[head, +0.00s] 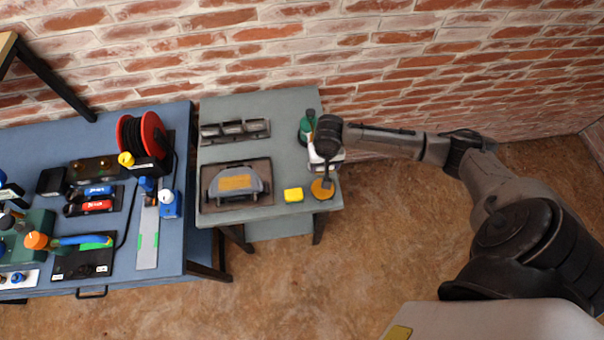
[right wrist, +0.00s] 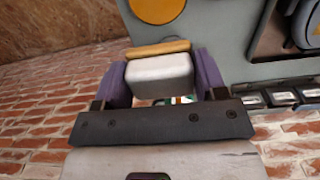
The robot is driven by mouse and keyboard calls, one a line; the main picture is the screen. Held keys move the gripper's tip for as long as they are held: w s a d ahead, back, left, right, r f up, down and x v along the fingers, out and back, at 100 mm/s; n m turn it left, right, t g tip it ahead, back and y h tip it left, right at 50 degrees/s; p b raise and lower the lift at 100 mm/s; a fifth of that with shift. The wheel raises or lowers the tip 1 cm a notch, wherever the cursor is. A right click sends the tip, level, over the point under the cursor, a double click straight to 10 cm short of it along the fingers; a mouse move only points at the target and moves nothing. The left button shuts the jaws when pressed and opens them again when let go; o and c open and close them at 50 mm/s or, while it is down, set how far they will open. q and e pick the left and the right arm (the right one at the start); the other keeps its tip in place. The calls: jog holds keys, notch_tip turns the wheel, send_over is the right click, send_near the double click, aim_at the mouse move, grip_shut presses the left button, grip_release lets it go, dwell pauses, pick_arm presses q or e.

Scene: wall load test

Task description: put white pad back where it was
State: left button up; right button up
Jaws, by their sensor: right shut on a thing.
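The white pad (right wrist: 160,77) is a small block with a white body and a tan layer along one side. In the right wrist view it sits between the two purple fingers of my right gripper (right wrist: 163,80), which is shut on it. In the head view my right gripper (head: 326,163) is over the right end of the small grey table (head: 285,112); the arm hides much of the pad there. I cannot tell whether the pad touches the table. My left gripper is not in view.
A green object (head: 305,126) is beside my gripper. The brick wall (head: 330,45) stands close behind.

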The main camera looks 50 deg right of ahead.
jog(key=shift+a+f, duration=0.1)
jog(key=shift+f, duration=0.15)
jog(key=b, duration=0.2)
send_over(291, 177)
notch_tip(291, 177, down, 6)
jog(key=shift+f, duration=0.15)
jog(key=shift+f+b, duration=0.4)
jog(key=shift+f, duration=1.6)
jog(key=shift+f, duration=0.15)
jog(key=o, duration=0.9)
jog(key=shift+c, duration=0.2)
